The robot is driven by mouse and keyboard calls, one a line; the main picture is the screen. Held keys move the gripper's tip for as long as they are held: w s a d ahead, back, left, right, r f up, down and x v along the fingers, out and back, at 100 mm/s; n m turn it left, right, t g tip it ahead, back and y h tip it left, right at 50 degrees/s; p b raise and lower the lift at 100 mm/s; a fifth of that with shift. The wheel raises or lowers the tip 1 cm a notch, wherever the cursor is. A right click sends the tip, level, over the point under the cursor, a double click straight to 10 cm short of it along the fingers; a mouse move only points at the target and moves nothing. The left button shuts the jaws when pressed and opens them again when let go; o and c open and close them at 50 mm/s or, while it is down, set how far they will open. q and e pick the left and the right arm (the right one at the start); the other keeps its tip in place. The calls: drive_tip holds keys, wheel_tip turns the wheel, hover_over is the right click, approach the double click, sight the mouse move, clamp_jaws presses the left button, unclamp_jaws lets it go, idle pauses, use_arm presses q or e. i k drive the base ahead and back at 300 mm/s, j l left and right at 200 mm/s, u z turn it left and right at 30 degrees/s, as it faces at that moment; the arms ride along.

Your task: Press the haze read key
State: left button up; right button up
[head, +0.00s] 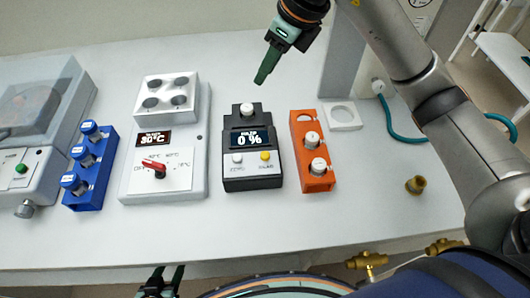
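The haze meter is a black box (250,183) in the middle of the table, with a round white-grey part on top. Its display (250,139) reads 0 %. Below the display are a white key (237,158) and a yellow key (265,156); their small labels are too blurred to read. My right gripper (260,81) hangs above and behind the meter, apart from it, pointing down. Its fingers look together, with nothing between them. My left gripper (166,273) is at the bottom edge by the table's front, its fingers apart and empty.
An orange rack (317,183) with white-capped vials stands close right of the meter. A heater block (187,187) with a red knob (153,169) and a blue vial rack (83,197) stand left. The table front is clear.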

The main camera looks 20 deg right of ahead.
sight(265, 156)
drive_tip(key=j+z, duration=0.3)
drive_tip(key=j, duration=0.35)
drive_tip(key=k+j+z, duration=0.15)
drive_tip(key=j+z, duration=0.2)
drive_tip(key=j, duration=0.3)
